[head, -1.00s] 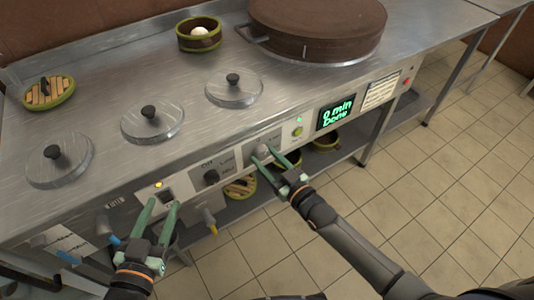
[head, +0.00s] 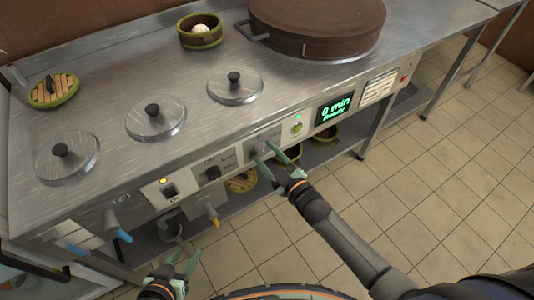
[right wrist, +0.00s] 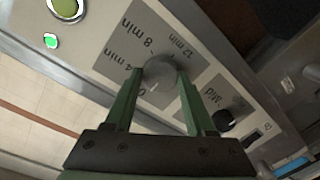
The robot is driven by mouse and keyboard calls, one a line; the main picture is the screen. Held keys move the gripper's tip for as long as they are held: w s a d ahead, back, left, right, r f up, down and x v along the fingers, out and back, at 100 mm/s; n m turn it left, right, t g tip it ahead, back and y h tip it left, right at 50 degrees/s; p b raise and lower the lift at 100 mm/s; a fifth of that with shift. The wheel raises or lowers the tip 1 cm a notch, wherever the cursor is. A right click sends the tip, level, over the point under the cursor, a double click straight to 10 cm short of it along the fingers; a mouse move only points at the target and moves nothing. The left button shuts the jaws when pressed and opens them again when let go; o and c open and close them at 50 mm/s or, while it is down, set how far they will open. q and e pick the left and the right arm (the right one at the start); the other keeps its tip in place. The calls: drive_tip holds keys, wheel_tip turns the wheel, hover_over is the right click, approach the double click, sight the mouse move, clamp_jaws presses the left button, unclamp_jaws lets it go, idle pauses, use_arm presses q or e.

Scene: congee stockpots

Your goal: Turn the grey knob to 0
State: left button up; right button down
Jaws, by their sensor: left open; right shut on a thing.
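The grey knob (head: 260,146) is on the front panel of the steel counter. In the right wrist view the knob (right wrist: 160,74) is round, on a grey plate marked 0, 4 min, 8 min and 12 min; its pointer is hard to make out. My right gripper (head: 265,152) is shut on the knob, one finger on each side, also seen in the right wrist view (right wrist: 160,85). The green display (head: 335,110) reads 0 min with a second word, apparently Ready. My left gripper (head: 180,262) is open and empty, low in front of the counter.
Several lids, a large brown-lidded pot (head: 318,25) and a green bowl (head: 199,31) are on top. The floor in front is clear.

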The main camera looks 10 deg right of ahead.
idle(0.3)
drive_tip(key=shift+c, duration=1.2)
unclamp_jaws()
drive_tip(key=p+v, duration=0.2)
drive_tip(key=v, duration=1)
drive_tip(key=shift+s+d, duration=0.2)
drive_tip(key=shift+s, duration=0.05)
